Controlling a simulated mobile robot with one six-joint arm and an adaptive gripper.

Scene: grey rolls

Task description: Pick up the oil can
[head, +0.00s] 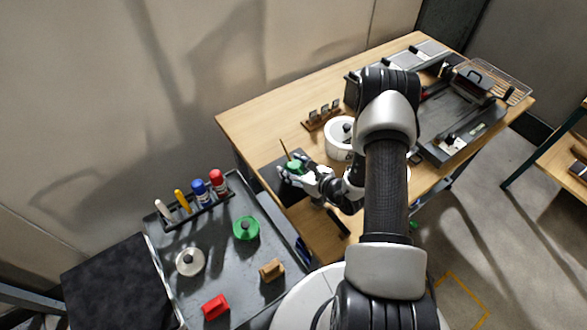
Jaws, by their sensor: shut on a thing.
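The oil can (294,166) is green with a thin brownish spout that points up and to the left. My gripper (292,170) is shut on it, with the fingers around its body. The fingers hide part of the can. The can is over the dark mat (270,176) at the left end of the wooden table (262,118). From this view I cannot tell whether its base touches the mat.
A white round pot (338,142) stands right of my gripper, with a small wooden rack (322,117) behind it. A grey cart top (213,280) at lower left holds a bottle rack (196,205), green roll (246,228), white roll (190,261), red block (215,306) and brown block (271,270).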

